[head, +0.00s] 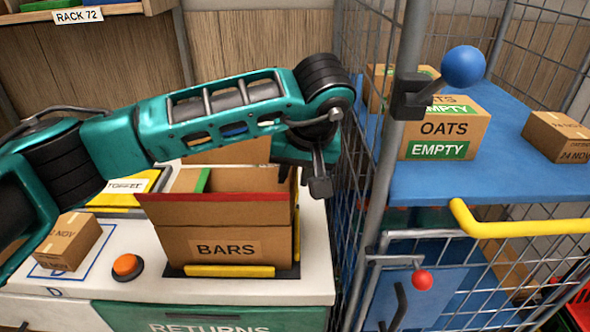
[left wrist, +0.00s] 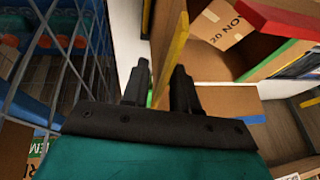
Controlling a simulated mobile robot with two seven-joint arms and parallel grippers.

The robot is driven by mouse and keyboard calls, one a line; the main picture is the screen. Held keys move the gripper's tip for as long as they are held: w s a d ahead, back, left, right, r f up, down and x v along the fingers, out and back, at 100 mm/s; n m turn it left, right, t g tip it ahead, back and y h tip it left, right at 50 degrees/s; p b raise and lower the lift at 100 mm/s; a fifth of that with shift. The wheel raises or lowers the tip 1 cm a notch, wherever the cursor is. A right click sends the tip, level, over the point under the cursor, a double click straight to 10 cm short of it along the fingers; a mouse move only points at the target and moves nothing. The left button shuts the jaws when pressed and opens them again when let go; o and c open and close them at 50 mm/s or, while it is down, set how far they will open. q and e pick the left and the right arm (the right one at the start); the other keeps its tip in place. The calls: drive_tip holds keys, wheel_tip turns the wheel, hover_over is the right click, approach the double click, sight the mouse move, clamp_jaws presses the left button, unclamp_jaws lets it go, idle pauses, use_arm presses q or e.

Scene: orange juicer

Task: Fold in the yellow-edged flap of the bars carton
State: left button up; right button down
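The open bars carton (head: 200,222) stands on the white counter, its BARS label facing me. Its red-edged front flap (head: 215,197) stands up, and a green-edged flap (head: 203,181) shows at the left. The yellow-edged flap (head: 296,222) is at the carton's right side, seen nearly edge-on. My left gripper (head: 319,188) points down beside that side. In the left wrist view, the two dark fingers (left wrist: 161,88) are apart, with the yellow edge (left wrist: 172,52) running between them. I cannot tell whether either finger touches the flap. My right gripper is not in view.
A wire cage wall and post (head: 392,150) stand close to the right of my gripper. Beyond is a blue shelf (head: 480,170) with an oats carton (head: 443,130). An orange button (head: 126,266) and small box (head: 68,242) are left of the carton.

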use_arm(q)
drive_tip(key=shift+c, duration=0.4)
clamp_jaws()
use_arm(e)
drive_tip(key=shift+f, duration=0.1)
